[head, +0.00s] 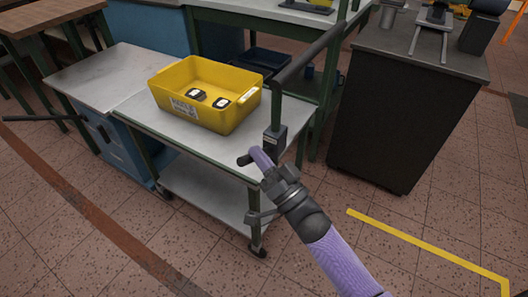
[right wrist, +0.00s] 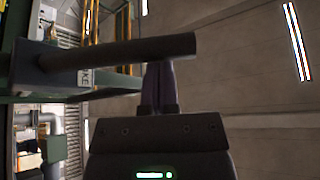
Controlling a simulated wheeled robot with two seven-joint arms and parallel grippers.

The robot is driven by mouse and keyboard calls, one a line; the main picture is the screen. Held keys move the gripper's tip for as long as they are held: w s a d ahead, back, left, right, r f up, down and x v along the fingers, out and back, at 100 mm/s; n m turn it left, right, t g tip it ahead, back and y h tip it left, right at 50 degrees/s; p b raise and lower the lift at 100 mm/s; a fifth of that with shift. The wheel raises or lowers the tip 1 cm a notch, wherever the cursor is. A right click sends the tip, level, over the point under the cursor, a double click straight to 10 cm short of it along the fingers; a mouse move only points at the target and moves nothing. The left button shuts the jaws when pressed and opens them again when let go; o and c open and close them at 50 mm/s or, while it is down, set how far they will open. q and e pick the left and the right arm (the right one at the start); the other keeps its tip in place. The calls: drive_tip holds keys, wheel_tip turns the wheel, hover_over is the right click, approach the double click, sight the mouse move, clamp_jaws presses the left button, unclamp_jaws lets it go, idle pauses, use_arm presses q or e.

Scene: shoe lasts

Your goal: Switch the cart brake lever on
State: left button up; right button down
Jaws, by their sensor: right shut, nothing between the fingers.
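The cart (head: 185,135) has a dark push handle at its right end. A small dark brake box (head: 275,140) is fixed below the handle; in the right wrist view, part of its white label (right wrist: 85,78) shows. The dark brake lever (head: 243,160) sticks out from the box, and it crosses the right wrist view as a thick bar (right wrist: 125,50). My right gripper (head: 259,156) has its purple fingers shut and empty beside the lever. In the right wrist view the lever hides the fingertips (right wrist: 158,75); I cannot tell whether they touch it. My left gripper is not in view.
A yellow bin (head: 235,115) with small dark-and-white items sits on the cart. A blue drawer cabinet (head: 95,125) stands left of it. A dark counter (head: 400,110) stands right. Open tiled floor (head: 330,190) lies at the front right, with a yellow line (head: 430,247).

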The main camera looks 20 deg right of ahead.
use_arm(q)
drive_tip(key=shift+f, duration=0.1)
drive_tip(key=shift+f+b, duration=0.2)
drive_tip(key=shift+b, duration=0.1)
use_arm(e)
drive_tip(key=shift+s+a+f+n+y, duration=0.15)
drive_tip(key=shift+f+n+y, duration=0.1)
drive_tip(key=shift+n+y, duration=0.2)
